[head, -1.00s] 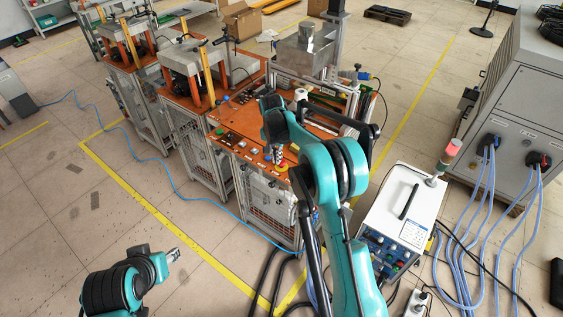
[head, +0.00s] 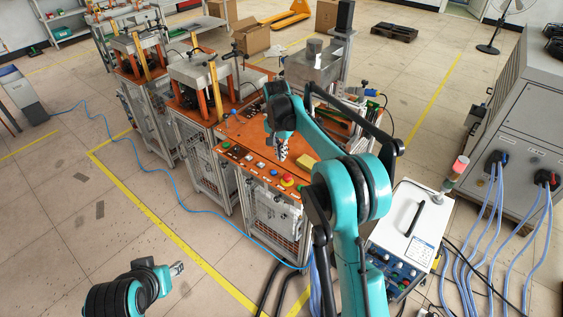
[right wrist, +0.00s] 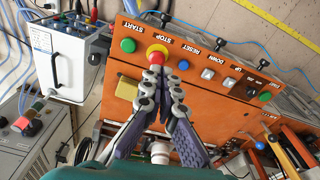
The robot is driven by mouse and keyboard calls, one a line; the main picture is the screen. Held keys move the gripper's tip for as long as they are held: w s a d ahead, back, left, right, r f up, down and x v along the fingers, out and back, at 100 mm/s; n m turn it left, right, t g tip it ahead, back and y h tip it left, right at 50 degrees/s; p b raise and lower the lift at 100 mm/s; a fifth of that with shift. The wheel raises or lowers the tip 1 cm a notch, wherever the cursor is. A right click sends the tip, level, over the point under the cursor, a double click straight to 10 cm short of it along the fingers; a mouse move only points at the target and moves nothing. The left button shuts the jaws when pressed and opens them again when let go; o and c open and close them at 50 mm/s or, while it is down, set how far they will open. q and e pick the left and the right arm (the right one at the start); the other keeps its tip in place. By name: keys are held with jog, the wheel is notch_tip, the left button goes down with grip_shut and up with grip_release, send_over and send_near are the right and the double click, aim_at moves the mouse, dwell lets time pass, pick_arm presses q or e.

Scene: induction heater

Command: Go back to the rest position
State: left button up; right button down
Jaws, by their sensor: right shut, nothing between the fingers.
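My right gripper (head: 283,157) hangs over the orange control panel of the induction heater (head: 262,150) in the head view, fingers pointing down. In the right wrist view the right gripper (right wrist: 159,76) is shut with nothing between its fingers. Its tips appear just below the red stop button (right wrist: 157,52) with its yellow ring; I cannot tell how far above the panel they are.
A white power unit (head: 411,220) with a black handle stands right of my right arm. A grey cabinet (head: 510,110) with blue cables is farther right. Two press stations (head: 195,75) stand behind the panel at the left.

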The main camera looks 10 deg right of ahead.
jog(key=s+r+n+t+b, duration=0.2)
jog(key=s+r, duration=0.1)
jog(key=s, duration=0.5)
jog(key=s+r+n+t+b, duration=0.1)
jog(key=s+r+n+b, duration=0.1)
jog(key=s, duration=0.6)
jog(key=s+f+n+t+b, duration=0.1)
jog(key=s+f, duration=0.3)
jog(key=s, duration=0.5)
jog(key=s+f+n+t+b, duration=0.2)
jog(key=s+f, duration=0.3)
jog(key=s, duration=0.4)
jog(key=shift+s+a+f+n+y, duration=0.3)
jog(key=shift+n+y, duration=0.1)
jog(key=shift+n, duration=0.5)
